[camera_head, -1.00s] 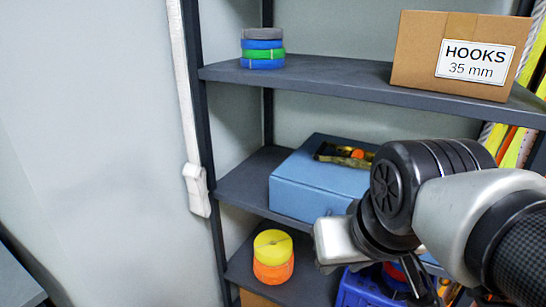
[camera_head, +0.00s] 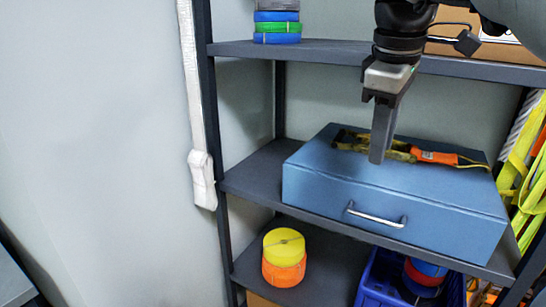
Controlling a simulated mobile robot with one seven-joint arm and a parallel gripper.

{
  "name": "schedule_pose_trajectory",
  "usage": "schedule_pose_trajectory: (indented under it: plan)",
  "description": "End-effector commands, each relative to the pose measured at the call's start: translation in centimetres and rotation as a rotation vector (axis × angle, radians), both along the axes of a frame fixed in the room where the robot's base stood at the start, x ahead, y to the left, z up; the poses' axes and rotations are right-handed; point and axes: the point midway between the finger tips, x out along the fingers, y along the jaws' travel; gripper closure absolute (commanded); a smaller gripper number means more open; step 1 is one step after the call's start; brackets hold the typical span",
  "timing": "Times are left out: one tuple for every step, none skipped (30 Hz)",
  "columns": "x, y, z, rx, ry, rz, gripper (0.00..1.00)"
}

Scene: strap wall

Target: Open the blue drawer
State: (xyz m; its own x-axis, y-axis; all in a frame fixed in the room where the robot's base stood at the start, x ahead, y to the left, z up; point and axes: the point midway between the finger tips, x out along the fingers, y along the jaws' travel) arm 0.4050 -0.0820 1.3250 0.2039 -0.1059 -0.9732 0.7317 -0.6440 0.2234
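The blue drawer (camera_head: 315,190) is a box-like unit on the middle shelf. Its front faces me and looks shut, with a silver bar handle (camera_head: 376,217) at the middle of the front. A yellow strap with an orange part (camera_head: 434,156) lies on its top.
The grey middle shelf (camera_head: 251,181) has bare room left of the drawer unit. Below stand yellow and orange rolls (camera_head: 284,258) and a blue crate (camera_head: 368,280). Strap rolls (camera_head: 277,27) sit on the upper shelf. Yellow straps (camera_head: 523,165) hang at the right.

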Motion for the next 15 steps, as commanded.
schedule_pose_trajectory:
  plan:
    - [0.4, -1.0, -0.6, -0.008, 0.026, 0.043, 0.72]
    - [0.4, -1.3, -0.5, -0.012, 0.038, 0.067, 0.72]
    - [0.5, -1.7, -0.5, -0.014, 0.052, 0.092, 0.72]
    - [0.5, -1.8, -0.5, -0.016, 0.059, 0.107, 0.72]
    - [0.5, -1.9, -0.6, -0.017, 0.065, 0.117, 0.72]
    - [0.5, -2.0, -0.7, -0.018, 0.068, 0.126, 0.72]
    - [0.5, -2.1, -0.9, -0.018, 0.070, 0.128, 0.72]
    - [0.6, -2.1, -1.1, -0.018, 0.071, 0.130, 0.72]
    - [0.6, -2.1, -1.5, -0.019, 0.070, 0.130, 0.72]
    - [0.7, -2.2, -2.0, -0.019, 0.070, 0.129, 0.72]
    - [0.7, -2.2, -2.5, -0.018, 0.071, 0.129, 0.72]
    - [0.8, -2.3, -3.2, -0.018, 0.071, 0.128, 0.72]
    - [0.9, -2.4, -3.9, -0.018, 0.071, 0.128, 0.72]
    - [1.0, -2.4, -4.5, -0.017, 0.072, 0.128, 0.72]
    - [1.1, -2.5, -5.4, -0.017, 0.072, 0.128, 0.72]
